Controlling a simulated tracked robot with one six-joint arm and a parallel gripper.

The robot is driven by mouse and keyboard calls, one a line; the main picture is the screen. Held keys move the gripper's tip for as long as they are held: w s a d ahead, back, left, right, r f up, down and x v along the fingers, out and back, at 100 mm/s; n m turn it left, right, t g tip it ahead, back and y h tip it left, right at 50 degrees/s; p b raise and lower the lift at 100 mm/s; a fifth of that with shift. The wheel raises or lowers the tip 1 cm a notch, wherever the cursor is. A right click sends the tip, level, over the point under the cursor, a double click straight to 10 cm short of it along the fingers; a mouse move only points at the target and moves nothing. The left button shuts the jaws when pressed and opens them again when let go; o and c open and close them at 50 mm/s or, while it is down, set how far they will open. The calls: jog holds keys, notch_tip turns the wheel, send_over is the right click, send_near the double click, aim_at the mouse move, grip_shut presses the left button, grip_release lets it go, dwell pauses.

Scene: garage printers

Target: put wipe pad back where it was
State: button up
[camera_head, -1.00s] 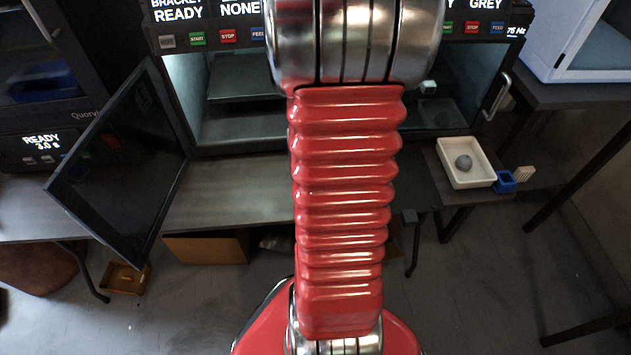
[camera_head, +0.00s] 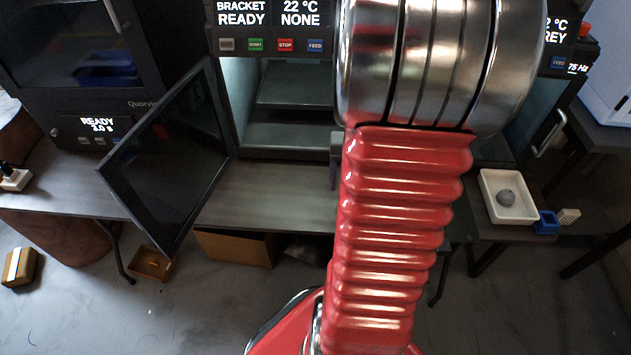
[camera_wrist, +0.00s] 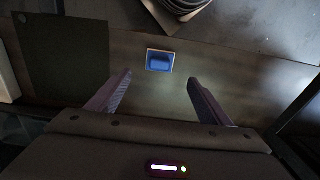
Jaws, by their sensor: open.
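In the wrist view a small blue block (camera_wrist: 159,61) sits on a pale, light-edged base on the dark table top; it may be the wipe pad, but I cannot tell for sure. My gripper (camera_wrist: 160,84) is open and empty, its fingers spread to either side, with the blue block beyond and between the fingertips in the picture. In the head view my red arm hides most of the gripper and the table in front of it. A small pale ribbed block (camera_head: 569,216) stands at the right beside a blue open box (camera_head: 546,222).
An open dark printer door (camera_head: 165,160) juts out at left. In the wrist view a dark square sheet (camera_wrist: 62,62) lies left and a dark coil (camera_wrist: 186,4) lies at the top.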

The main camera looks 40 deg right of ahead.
jog(key=w+a+r+n+t+h, duration=0.1)
jog(key=w+a+r+n, duration=0.15)
jog(key=a+r, duration=0.35)
jog(key=w+a+r+n+t, duration=0.1)
jog(key=w+a+r+n, duration=0.1)
jog(key=w+a+r, duration=0.45)
jog(key=s+a+r+n+t, duration=0.1)
jog(key=s+a+r+n, duration=0.1)
jog(key=a, duration=0.7)
jog(key=s+a+r+n+t+y, duration=0.1)
jog(key=s+a+r+n+t, duration=0.1)
jog(key=a, duration=0.7)
notch_tip(320, 180, up, 2)
jog(key=shift+s+a+r+n+t, duration=0.1)
jog(key=shift+s+a+n+t, duration=0.15)
jog(key=shift+s+n, duration=0.65)
jog(key=shift+s+m, duration=0.2)
jog(key=shift+m, duration=0.05)
jog(key=shift+c, duration=0.6)
